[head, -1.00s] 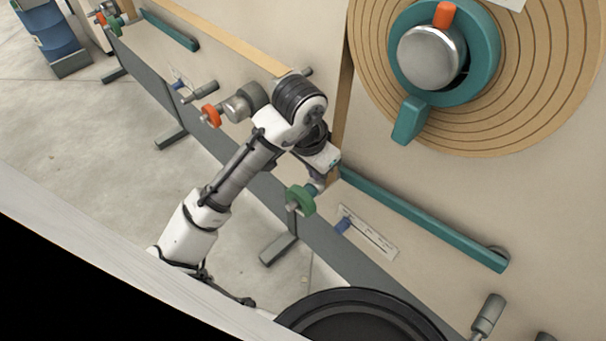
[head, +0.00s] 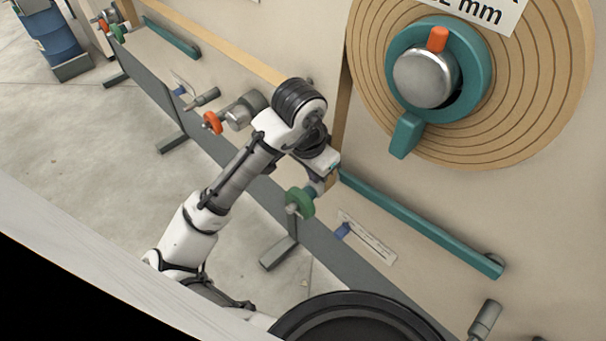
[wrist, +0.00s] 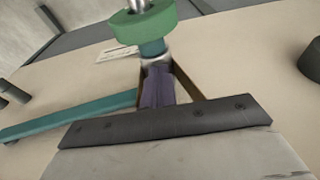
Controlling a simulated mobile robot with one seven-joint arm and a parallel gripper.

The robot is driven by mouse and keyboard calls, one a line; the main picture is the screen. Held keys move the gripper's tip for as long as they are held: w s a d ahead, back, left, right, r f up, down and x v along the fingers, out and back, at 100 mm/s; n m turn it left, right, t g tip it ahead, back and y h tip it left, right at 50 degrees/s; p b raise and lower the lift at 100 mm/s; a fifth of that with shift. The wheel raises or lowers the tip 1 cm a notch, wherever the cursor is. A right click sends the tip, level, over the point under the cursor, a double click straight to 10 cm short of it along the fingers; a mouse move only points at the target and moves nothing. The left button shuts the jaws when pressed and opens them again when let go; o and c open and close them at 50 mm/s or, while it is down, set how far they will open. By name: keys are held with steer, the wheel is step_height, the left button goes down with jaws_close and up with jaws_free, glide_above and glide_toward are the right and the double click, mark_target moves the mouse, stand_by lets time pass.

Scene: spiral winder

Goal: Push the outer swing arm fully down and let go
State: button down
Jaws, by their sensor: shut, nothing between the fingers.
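A long teal swing arm (head: 420,222) slopes across the machine's pale face in the head view, from a pivot at lower right up to my gripper. A green roller (head: 300,203) on a teal hub stands by its upper left end. The wrist view shows the teal arm (wrist: 70,115) at left and the green roller (wrist: 142,22) on top. My gripper's fingertips (wrist: 158,85) are shut and empty, close by the teal hub. Whether they touch it is unclear. In the head view, my wrist partly hides the gripper and the arm's end.
A large tan spiral roll (head: 545,90) with a teal hub is above right. An orange roller (head: 212,123) is left of my wrist. A black round rim (head: 365,310) is at the bottom. A grey rail (head: 350,255) runs below; open floor (head: 70,140) lies left.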

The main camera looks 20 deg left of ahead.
step_height(320, 180, up, 13)
steer(key=p, duration=1.1)
steer(key=shift+f, duration=0.15)
stand_by(0.6)
